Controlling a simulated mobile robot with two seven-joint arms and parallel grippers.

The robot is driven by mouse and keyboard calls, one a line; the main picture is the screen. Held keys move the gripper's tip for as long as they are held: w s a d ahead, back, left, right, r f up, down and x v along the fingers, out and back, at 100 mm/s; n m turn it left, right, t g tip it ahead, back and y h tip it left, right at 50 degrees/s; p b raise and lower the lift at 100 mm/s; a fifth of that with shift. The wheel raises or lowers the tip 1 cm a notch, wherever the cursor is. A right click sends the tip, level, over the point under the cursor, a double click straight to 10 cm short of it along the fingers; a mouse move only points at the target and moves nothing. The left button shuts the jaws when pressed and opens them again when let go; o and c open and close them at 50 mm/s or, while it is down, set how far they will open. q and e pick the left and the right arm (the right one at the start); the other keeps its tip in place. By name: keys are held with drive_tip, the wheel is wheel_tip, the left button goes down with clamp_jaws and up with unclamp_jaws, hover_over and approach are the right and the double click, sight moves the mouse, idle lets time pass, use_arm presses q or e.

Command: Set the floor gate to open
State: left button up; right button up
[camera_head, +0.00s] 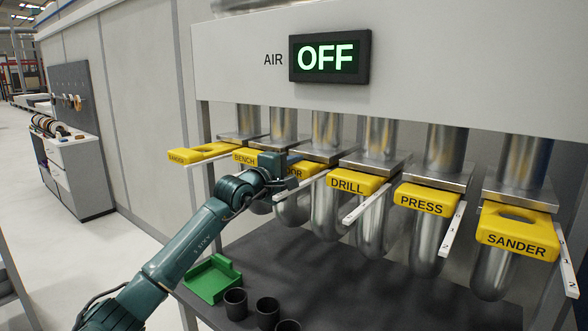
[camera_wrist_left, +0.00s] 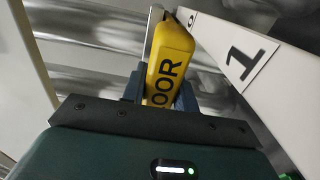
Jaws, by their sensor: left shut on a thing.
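The floor gate (camera_head: 314,169) is a yellow plate handle, third from the left in the row under the AIR panel. My left gripper (camera_head: 284,168) is at its front end and partly covers its label, so only "OOR" reads. In the left wrist view the yellow floor gate (camera_wrist_left: 173,50) stands between the two fingers of my left gripper (camera_wrist_left: 160,92), which is shut on it. A white scale (camera_wrist_left: 245,55) with a "1" runs beside the gate. How far the gate is drawn out is hard to tell. My right gripper is not in view.
Yellow gates for bench (camera_head: 244,157), drill (camera_head: 358,184), press (camera_head: 425,199) and sander (camera_head: 517,230) flank it. The AIR display (camera_head: 329,57) reads OFF. A green tray (camera_head: 212,279) and black cups (camera_head: 267,311) stand on the dark table below.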

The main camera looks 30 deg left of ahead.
use_arm(q)
clamp_jaws()
